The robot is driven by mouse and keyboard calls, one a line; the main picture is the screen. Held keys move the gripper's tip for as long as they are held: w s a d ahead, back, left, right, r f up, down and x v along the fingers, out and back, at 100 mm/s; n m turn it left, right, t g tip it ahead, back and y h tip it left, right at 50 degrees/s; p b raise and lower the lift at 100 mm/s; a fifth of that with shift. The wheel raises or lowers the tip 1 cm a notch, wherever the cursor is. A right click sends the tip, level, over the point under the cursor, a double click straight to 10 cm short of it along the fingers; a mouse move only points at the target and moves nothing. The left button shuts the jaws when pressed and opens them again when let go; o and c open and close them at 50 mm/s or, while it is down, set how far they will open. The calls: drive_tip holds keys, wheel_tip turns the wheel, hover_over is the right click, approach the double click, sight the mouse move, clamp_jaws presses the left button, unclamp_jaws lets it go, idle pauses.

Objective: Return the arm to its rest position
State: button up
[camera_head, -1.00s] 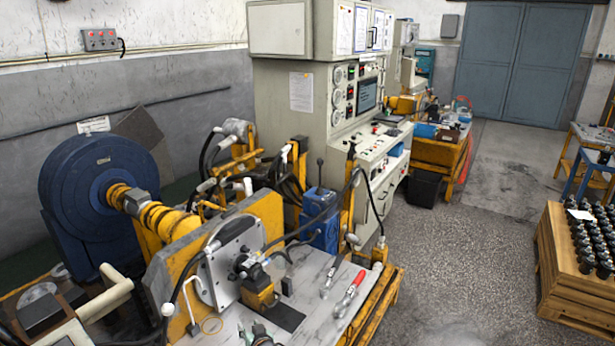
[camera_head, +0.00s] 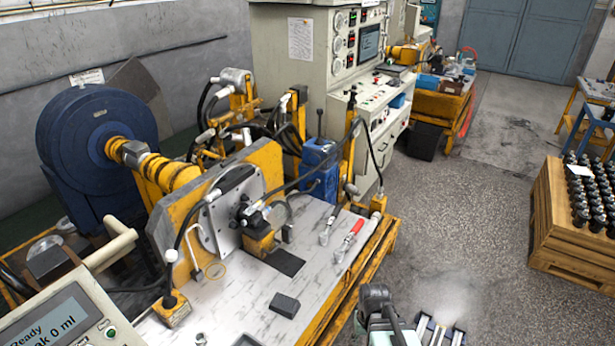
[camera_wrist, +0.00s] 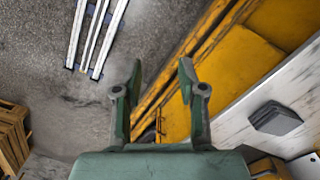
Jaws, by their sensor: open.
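My gripper (camera_wrist: 160,80) is open and empty in the wrist view, its two green fingers apart above the floor beside the yellow bench frame. In the head view my gripper (camera_head: 378,303) shows at the bottom edge, right of the test bench; most of the arm is out of view. The bench top (camera_head: 237,292) carries a hydraulic motor (camera_head: 253,222) at a grey mounting plate with hoses. A dark block (camera_head: 285,305) lies on the bench top, apart from my gripper; it also shows in the wrist view (camera_wrist: 274,118).
A display unit (camera_head: 62,322) is at the lower left. A wooden crate (camera_head: 562,262) holding several dark parts stands at the right. The speckled floor (camera_head: 460,230) between bench and crate is open.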

drive_tip(key=s+f+g+b, duration=0.6)
drive_tip(key=s+f+b, duration=0.2)
drive_tip(key=s+f, duration=1.7)
drive_tip(key=shift+s+b, duration=0.3)
drive_tip(key=shift+s, duration=0.9)
drive_tip(key=shift+f, duration=0.1)
idle(0.4)
